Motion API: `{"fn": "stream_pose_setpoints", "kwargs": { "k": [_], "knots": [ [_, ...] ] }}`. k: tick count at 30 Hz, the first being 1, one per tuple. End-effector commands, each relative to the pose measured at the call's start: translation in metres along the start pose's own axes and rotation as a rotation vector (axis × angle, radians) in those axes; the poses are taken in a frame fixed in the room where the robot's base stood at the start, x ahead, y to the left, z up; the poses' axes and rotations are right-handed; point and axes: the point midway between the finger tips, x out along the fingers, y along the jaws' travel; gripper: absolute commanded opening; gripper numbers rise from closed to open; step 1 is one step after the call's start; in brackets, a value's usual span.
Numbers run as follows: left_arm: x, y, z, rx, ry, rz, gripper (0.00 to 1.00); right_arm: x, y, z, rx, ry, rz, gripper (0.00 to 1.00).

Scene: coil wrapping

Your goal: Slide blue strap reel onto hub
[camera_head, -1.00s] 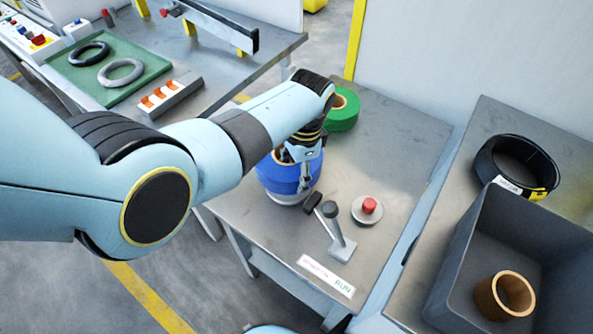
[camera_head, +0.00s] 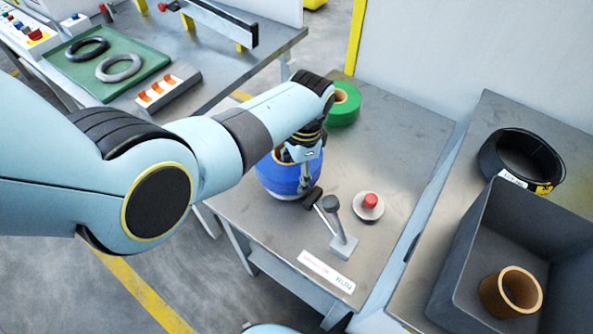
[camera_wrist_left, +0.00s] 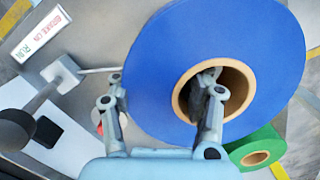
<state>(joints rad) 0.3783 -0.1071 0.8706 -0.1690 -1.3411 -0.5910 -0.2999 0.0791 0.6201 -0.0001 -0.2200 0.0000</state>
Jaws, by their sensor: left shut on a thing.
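In the wrist view one finger of the gripper (camera_wrist_left: 163,88) is inside the tan core and the other is outside the blue rim. I cannot make out the hub; whatever is under the reel is hidden by reel and gripper. My right gripper is not in view.
A lever (camera_head: 337,228) and a red button (camera_head: 371,200) stand close right of the reel. A green reel (camera_head: 343,105) is behind it. A grey bin (camera_head: 455,262) with a tan ring (camera_head: 512,292) and a black coil (camera_head: 520,160) are on the right table.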

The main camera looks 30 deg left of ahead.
Motion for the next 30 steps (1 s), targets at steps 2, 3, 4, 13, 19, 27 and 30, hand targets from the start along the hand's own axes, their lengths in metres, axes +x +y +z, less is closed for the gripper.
{"fn": "stream_pose_setpoints", "kwargs": {
  "k": [2, 3, 4, 13, 19, 27, 30],
  "knots": [
    [0.001, -0.001, -0.001, -0.001, 0.002, -0.003, 0.0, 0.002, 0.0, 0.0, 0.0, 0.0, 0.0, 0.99],
    [0.002, -0.001, -0.001, -0.001, 0.002, -0.003, 0.0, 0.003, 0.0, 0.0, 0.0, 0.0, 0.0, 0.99],
    [0.003, -0.001, -0.002, 0.0, 0.002, -0.003, 0.0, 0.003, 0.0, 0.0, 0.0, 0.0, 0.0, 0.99],
    [0.009, -0.001, -0.002, 0.0, 0.002, -0.003, 0.0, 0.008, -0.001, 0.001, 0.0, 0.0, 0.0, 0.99],
    [0.013, -0.001, -0.003, 0.0, 0.002, -0.002, 0.0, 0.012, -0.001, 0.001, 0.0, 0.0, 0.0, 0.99],
    [0.019, -0.001, -0.003, 0.0, 0.002, -0.002, 0.0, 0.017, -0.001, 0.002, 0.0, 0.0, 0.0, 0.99],
    [0.021, -0.001, -0.003, -0.001, 0.002, -0.003, 0.0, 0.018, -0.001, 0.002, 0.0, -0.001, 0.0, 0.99]
  ]
}}
